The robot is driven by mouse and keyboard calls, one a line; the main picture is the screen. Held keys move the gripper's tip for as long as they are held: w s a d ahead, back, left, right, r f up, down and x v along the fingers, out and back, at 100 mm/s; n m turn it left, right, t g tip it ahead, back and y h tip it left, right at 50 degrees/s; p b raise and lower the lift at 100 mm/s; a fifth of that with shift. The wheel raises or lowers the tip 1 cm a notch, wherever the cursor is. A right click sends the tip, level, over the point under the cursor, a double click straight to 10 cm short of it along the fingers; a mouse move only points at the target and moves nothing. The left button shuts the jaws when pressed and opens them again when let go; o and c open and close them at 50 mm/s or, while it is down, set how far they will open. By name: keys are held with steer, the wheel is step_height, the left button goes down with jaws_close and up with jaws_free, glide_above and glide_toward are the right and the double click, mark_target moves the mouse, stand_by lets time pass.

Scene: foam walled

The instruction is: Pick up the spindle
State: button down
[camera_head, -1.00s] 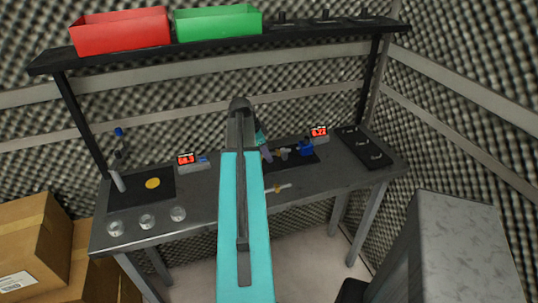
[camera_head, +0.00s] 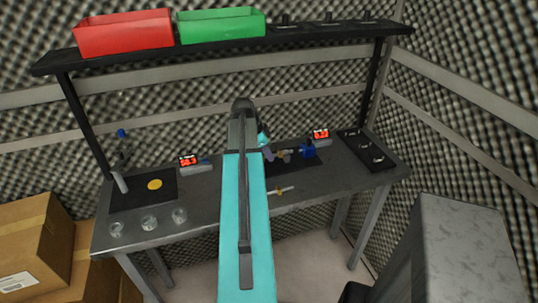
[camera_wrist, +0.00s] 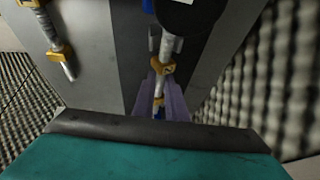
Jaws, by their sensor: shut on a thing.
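My gripper (camera_wrist: 160,103) has purple fingers and is shut on a spindle (camera_wrist: 166,68), a grey shaft with a gold hex collar, seen in the wrist view. The shaft's upper end runs toward a dark round part (camera_wrist: 190,10), and a blue bit shows at its lower end. In the head view my gripper (camera_head: 270,153) is over the dark mat, mostly behind my arm, beside a blue device (camera_head: 309,151). A second, similar shaft with a gold collar (camera_head: 281,190) lies on the bench front; it also shows in the wrist view (camera_wrist: 60,50).
The grey bench (camera_head: 215,205) carries several clear dishes (camera_head: 149,223) at the left front and a mat with a yellow disc (camera_head: 155,185). Red (camera_head: 123,33) and green (camera_head: 221,25) bins sit on the shelf above. Cardboard boxes (camera_head: 28,250) stand at left.

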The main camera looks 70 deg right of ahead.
steer(key=shift+r+b, duration=0.6)
steer(key=shift+r, duration=0.85)
steer(key=shift+s+a+r, duration=0.1)
steer(key=shift+s+a, duration=0.15)
steer(key=shift+s+a+r+b, duration=0.25)
steer(key=shift+s+a+b, duration=0.4)
steer(key=shift+s+a, duration=1.15)
steer(key=shift+s+a+r+b, duration=0.3)
steer(key=shift+s+a+b, duration=0.35)
steer(key=shift+s+a, duration=1.15)
steer(key=shift+s+a+r+b, duration=0.25)
steer(key=shift+s+a+b, duration=0.55)
steer(key=shift+s, duration=1.75)
steer(key=shift+a, duration=0.15)
steer(key=shift+w, duration=0.15)
